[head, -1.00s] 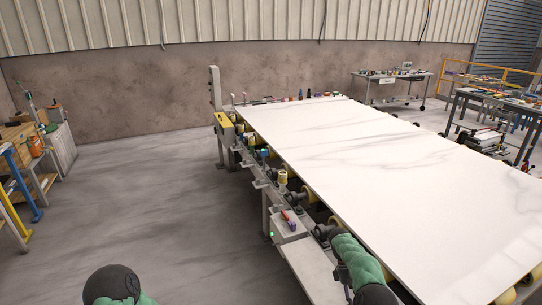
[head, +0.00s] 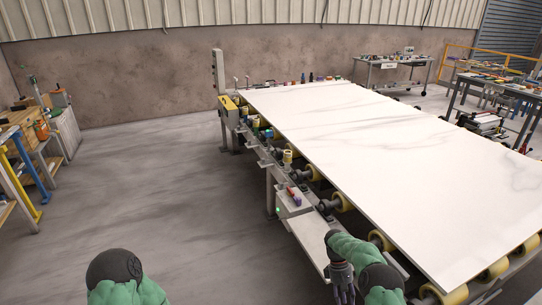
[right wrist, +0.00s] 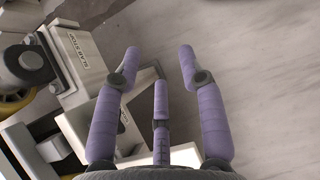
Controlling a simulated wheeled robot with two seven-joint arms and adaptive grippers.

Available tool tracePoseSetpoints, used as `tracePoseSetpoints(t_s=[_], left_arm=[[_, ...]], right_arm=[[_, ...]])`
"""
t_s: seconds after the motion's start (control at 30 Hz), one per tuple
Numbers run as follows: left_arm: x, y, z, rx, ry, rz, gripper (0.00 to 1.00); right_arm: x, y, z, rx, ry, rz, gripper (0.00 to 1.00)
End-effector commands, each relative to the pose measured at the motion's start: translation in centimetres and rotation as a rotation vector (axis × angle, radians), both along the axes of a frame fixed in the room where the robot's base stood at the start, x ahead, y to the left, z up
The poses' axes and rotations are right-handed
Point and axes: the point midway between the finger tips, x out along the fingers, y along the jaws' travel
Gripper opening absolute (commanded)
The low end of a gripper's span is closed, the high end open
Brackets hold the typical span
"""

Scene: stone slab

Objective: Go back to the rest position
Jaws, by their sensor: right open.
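The white veined stone slab (head: 385,160) lies flat on a roller table. My right arm comes in at the bottom of the head view, by the table's near left side. The right gripper (head: 343,288) hangs low there, beside the table frame and apart from the slab. In the right wrist view the right gripper (right wrist: 160,66) shows purple-padded fingers spread apart, with nothing between them. Bare floor and parts of the table frame lie beneath them. Part of my left arm shows at the bottom left of the head view, but its gripper is out of the picture.
Yellow rollers (head: 458,294) and a grey control box (head: 292,203) line the table's left side. A wooden workbench (head: 18,125) stands at the left. The floor (head: 165,195) between is clear.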

Motion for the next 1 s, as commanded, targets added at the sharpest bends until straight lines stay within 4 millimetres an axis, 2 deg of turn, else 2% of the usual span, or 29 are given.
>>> tracePoseSetpoints(t_s=[0.17,0.27,0.4,0.5,0.63,0.8,1.0], left_arm=[[0.0,0.0,-1.3,0.0,0.0,0.0,0.4],[0.0,0.0,-2.1,0.0,0.0,0.0,0.4],[0.0,0.0,-3.2,0.0,0.0,0.0,0.4],[0.0,0.0,-3.9,0.0,0.0,0.0,0.4],[0.0,0.0,-4.9,0.0,0.0,0.0,0.4],[0.0,0.0,-6.2,0.0,0.0,0.0,0.4],[0.0,0.0,-7.6,0.0,0.0,0.0,0.4]], right_arm=[[-2.0,2.8,-4.9,0.089,-0.061,-0.015,0.41],[-3.9,5.1,-8.0,0.154,-0.11,-0.046,0.41],[-7.1,8.5,-11.5,0.239,-0.178,-0.116,0.41],[-9.6,10.8,-13.4,0.291,-0.225,-0.182,0.41],[-13.1,13.4,-15.1,0.34,-0.282,-0.28,0.41],[-18.1,16.0,-16.1,0.375,-0.353,-0.424,0.41],[-23.9,17.3,-15.9,0.366,-0.435,-0.595,0.41]])
